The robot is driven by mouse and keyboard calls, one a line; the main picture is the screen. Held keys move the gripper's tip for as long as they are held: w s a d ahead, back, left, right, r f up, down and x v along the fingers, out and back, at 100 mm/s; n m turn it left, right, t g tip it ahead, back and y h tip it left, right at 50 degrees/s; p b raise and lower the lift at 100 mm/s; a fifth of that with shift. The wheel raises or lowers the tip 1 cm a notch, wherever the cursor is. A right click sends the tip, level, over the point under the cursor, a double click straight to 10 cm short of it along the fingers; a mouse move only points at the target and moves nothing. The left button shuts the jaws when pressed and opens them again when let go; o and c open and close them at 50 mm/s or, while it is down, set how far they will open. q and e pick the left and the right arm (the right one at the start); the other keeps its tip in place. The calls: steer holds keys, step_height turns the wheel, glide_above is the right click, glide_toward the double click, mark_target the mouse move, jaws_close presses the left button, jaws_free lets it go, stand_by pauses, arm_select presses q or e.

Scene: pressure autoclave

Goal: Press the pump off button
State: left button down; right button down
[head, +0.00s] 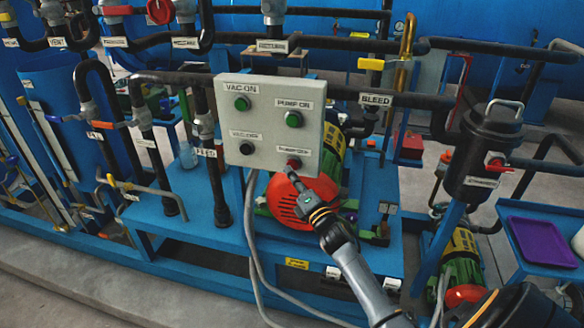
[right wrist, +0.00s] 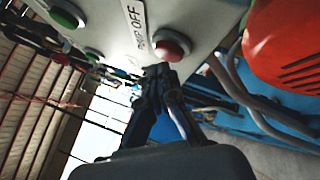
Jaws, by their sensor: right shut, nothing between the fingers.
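The grey control box (head: 263,95) carries two green buttons in its top row and a dark and a red button below. The red pump off button (head: 293,163) is at its lower right; it also shows in the right wrist view (right wrist: 172,47), next to its "OFF" label. My right gripper (head: 292,175) is shut and empty, with its fingertips just below the red button. In the right wrist view the gripper tips (right wrist: 158,70) lie close under the button; I cannot tell whether they touch it. My left gripper is not in view.
Grey cables (head: 252,230) hang below the box. An orange-red pump cover (head: 300,200) is right behind my gripper. Black pipes and a dark canister (head: 487,150) stand to the right, beside a purple tray (head: 543,240). Open floor lies in front of the blue frame.

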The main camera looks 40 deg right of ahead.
steer(key=shift+w+d, duration=0.4)
steer(key=shift+d, duration=0.1)
stand_by(1.0)
steer(key=shift+a+r, duration=0.1)
steer(key=shift+s+a, duration=0.6)
steer(key=s+a+p, duration=0.1)
steer(key=s+a, duration=0.2)
steer(key=shift+s+a, duration=0.1)
steer(key=shift+a, duration=0.3)
stand_by(0.8)
